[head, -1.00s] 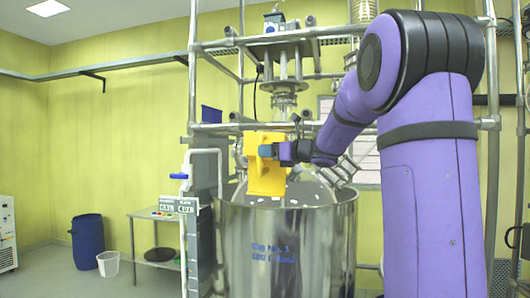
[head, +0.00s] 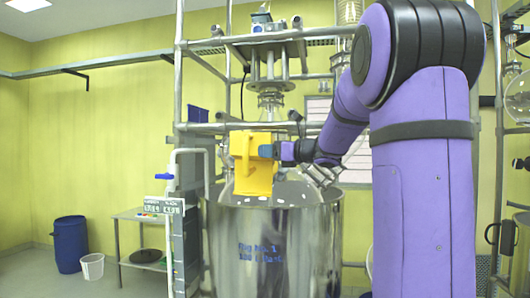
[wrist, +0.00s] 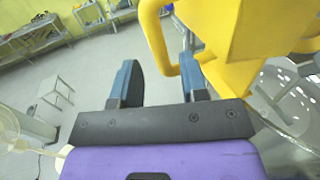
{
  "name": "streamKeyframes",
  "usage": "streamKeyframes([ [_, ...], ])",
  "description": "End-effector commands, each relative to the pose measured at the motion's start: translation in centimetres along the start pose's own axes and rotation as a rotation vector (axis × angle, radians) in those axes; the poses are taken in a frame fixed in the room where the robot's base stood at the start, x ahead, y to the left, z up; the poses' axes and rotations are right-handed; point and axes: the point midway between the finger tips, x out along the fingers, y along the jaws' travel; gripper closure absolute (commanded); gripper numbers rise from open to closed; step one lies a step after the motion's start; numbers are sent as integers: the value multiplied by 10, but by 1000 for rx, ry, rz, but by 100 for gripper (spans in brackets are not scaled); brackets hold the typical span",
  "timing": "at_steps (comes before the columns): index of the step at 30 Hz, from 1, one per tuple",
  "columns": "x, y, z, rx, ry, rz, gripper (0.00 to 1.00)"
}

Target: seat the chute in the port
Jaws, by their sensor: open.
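The yellow chute (head: 252,170) stands upright at the top of the steel vessel (head: 273,245), its lower end close to the rim. In the wrist view the chute (wrist: 235,40) fills the upper right, with its looped handle (wrist: 152,38) towards the left. My gripper (head: 267,151) is at the chute's right side in the head view. In the wrist view my gripper (wrist: 158,72) is open, with the handle's lower bend ahead of the gap and nothing clamped. I cannot make out the port or tell whether the chute's end is in it.
A metal frame (head: 179,90) with pipes surrounds the vessel. A glass part hangs above the chute. A low table (head: 140,216), a blue drum (head: 70,245) and a white bucket (head: 92,267) stand at the left. The floor there is mostly clear.

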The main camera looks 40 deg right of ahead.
Motion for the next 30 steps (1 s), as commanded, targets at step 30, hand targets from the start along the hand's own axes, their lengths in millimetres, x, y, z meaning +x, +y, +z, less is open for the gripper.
streamKeyframes([
  [30,-31,-1,-1,1,0,-3,30],
])
